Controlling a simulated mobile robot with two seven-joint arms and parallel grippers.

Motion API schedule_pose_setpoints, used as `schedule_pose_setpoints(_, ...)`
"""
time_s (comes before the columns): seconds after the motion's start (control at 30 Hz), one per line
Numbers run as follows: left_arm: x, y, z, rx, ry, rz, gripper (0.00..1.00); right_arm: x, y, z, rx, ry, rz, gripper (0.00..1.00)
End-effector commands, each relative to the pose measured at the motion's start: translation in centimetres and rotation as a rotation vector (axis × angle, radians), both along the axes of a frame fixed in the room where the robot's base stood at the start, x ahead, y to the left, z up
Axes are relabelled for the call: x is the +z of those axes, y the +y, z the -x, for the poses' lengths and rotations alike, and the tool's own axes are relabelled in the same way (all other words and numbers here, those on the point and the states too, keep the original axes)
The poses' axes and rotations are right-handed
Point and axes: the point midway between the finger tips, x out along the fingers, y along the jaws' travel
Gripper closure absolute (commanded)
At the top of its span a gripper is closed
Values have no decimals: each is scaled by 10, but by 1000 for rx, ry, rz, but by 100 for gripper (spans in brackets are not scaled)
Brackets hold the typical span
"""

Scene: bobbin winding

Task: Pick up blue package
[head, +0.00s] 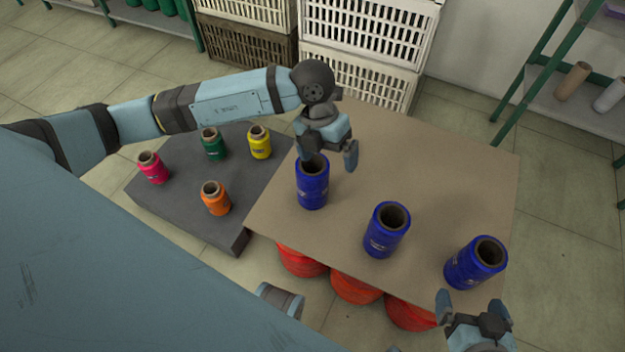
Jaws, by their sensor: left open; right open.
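Three blue packages, spool-shaped with hollow tops, stand upright on a tan board: a left one (312,190), a middle one (385,232) and a right one (474,264). My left gripper (333,163) is open above the left blue package, with one finger at its top rim and the other to its right. I cannot tell whether it touches the package. My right gripper (472,302) is open at the lower right, just in front of the right blue package, apart from the left and middle ones.
The tan board (440,160) rests over several red rolls (355,287). A grey platform (180,205) at left holds pink (153,168), green (213,144), yellow (260,142) and orange (215,198) spools. Crates (365,40) stand behind; a green-framed shelf (570,95) is at right.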

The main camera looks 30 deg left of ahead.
Motion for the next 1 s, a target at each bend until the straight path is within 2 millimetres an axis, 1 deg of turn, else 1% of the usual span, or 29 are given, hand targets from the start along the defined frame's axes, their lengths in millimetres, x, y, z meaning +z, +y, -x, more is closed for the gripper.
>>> schedule_pose_setpoints(0.03,-9,18,-11,21,-35,-93,0,-11,1,0,1,-2,-3,0)
schedule_pose_setpoints(0.1,-9,37,-20,49,-66,-192,0,-13,1,0,2,-5,-5,0)
schedule_pose_setpoints(0.17,-8,48,-26,68,-84,-248,0,-13,1,0,2,-6,-7,0)
schedule_pose_setpoints(0.23,-11,55,-29,81,-94,-283,0,-14,2,0,3,-8,-9,0)
schedule_pose_setpoints(0.33,-25,57,-29,85,-96,-297,0,-14,2,-1,4,-11,-12,0)
schedule_pose_setpoints(0.4,-39,57,-29,85,-95,-296,0,-14,3,-1,5,-15,-15,0)
schedule_pose_setpoints(0.6,-76,56,-30,83,-96,-291,0,-3,9,-7,12,-71,-45,0)
schedule_pose_setpoints(0.7,-87,56,-30,83,-96,-291,0,2,11,-10,15,-92,-55,0)
schedule_pose_setpoints(0.87,-93,56,-31,83,-98,-290,0,5,13,-11,17,-109,-65,0)
schedule_pose_setpoints(1.0,-108,56,-34,82,-96,-290,0,7,16,-13,22,-133,-80,0)
